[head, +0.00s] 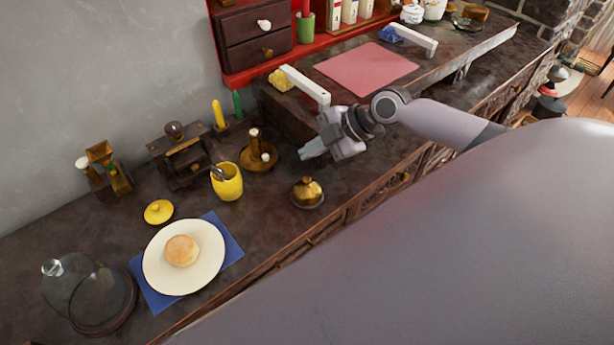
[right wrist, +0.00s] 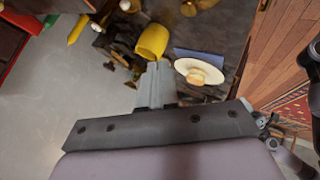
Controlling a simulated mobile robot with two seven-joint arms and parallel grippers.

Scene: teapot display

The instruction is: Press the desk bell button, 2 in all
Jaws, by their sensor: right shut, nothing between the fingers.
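The desk bell (head: 307,193), a brass dome with a small knob on a dark base, stands on the dark counter near its front edge in the head view. A brass shape (right wrist: 189,9) at the top edge of the right wrist view looks like the same bell. My left gripper is not in view.
A yellow cup (head: 228,183) and a candle holder (head: 260,155) stand left of the bell. A plate (head: 160,270) with a bun, a glass dome (head: 75,282) and a wooden grinder (head: 182,160) are further left. A raised counter with a white handle (head: 304,85) is behind my gripper.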

